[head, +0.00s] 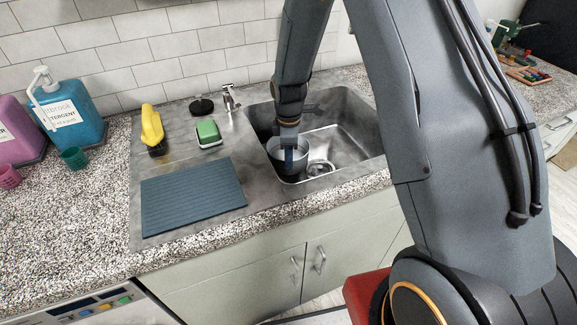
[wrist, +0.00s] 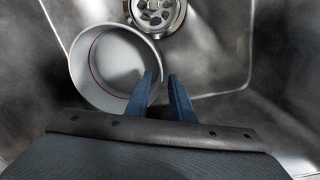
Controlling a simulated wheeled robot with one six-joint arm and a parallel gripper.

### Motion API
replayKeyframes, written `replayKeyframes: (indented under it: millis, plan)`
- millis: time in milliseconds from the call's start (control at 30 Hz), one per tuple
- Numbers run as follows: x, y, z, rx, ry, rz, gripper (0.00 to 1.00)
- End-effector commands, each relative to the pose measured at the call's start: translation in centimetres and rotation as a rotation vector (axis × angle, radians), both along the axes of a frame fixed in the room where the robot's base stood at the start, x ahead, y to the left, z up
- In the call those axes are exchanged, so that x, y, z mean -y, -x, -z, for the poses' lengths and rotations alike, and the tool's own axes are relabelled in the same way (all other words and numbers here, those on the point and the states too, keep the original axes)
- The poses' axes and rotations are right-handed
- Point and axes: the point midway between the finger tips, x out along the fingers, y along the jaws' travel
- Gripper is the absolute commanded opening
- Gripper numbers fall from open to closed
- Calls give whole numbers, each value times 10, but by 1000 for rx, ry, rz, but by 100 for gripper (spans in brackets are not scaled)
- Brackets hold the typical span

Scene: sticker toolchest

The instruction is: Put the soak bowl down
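The soak bowl (head: 274,156) is a round, light grey bowl inside the sink basin (head: 349,140), at its left end. In the wrist view the bowl (wrist: 97,82) looks empty, with a thin red line inside, and lies left of the drain (wrist: 158,12). My gripper (head: 289,163) reaches down to the bowl. In the wrist view my gripper's blue fingers (wrist: 162,76) straddle the bowl's right wall, one inside and one outside. A small gap shows between the fingertips, and I cannot tell whether they press on the wall. Whether the bowl touches the basin floor is unclear.
A ribbed blue mat (head: 192,200) lies left of the basin. A green sponge (head: 208,132), a yellow object (head: 153,128) and a tap (head: 229,98) stand behind it. Detergent bottles (head: 68,115) and small cups (head: 74,158) are at the far left. The basin walls surround the bowl.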

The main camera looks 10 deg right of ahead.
Motion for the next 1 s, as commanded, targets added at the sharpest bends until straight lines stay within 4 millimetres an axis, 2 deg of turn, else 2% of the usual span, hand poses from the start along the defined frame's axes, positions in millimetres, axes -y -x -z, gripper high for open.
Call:
replayKeyframes:
  millis: [300,567,667,767,867,1000]
  plan:
    - [-1,2,-52,3,0,0,21]
    - [-1,4,-74,0,0,3,21]
    - [2,11,-82,3,-4,49,21]
    - [10,31,-95,7,-12,179,21]
    - [20,63,-112,14,-27,385,21]
    - [35,117,-132,24,-51,712,21]
